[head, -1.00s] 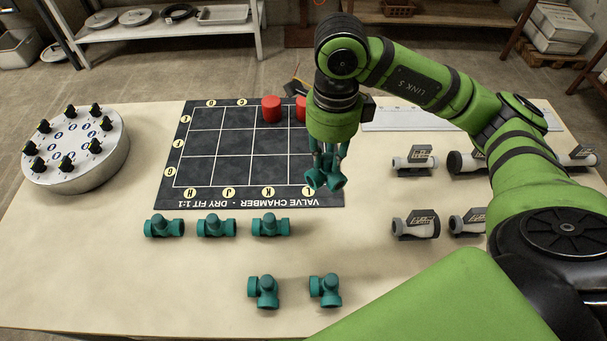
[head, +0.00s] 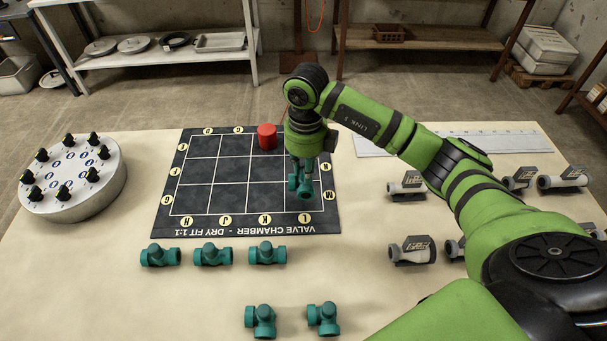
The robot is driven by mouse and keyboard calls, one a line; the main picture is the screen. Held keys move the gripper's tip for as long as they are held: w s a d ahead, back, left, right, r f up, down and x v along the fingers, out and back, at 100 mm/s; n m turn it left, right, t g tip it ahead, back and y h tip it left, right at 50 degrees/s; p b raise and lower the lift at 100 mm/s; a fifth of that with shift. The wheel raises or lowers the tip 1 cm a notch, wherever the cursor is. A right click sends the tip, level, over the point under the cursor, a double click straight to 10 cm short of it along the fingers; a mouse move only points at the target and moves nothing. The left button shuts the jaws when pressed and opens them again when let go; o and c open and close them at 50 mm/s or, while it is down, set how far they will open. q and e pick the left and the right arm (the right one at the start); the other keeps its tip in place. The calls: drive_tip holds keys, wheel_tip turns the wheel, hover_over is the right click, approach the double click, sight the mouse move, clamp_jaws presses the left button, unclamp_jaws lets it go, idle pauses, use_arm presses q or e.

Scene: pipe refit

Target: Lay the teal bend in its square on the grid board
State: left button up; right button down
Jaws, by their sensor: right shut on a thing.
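My right gripper (head: 301,178) points down over the right side of the dark grid board (head: 200,205). It is shut on a teal bend (head: 303,187), which is partly hidden by the gripper. The bend is over the right column of squares, near the middle and front rows; I cannot tell whether it touches the board. The board has white lines, lettered discs along its edges and the words "VALVE CHAMBER - DRY FIT 1:1". A red cylinder (head: 266,137) stands in a far-row square. My left gripper is not in view.
Several teal fittings lie in front of the board: a row of tees (head: 213,255) and two bends (head: 323,318). Grey valves (head: 412,250) lie at the right. A round knob-studded drum (head: 74,178) stands at the left. A ruler plate (head: 440,138) lies behind.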

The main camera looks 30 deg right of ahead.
drive_tip(key=shift+w+f, duration=0.35)
drive_tip(key=shift+w, duration=0.15)
wheel_tip(320, 180, down, 3)
drive_tip(key=shift+s+f+p, duration=0.1)
drive_tip(key=shift+p, duration=0.6)
drive_tip(key=shift+f, duration=0.3)
drive_tip(key=shift+f, duration=0.1)
drive_tip(key=shift+f, duration=0.15)
drive_tip(key=c, duration=1.1)
unclamp_jaws()
drive_tip(key=shift+o, duration=0.2)
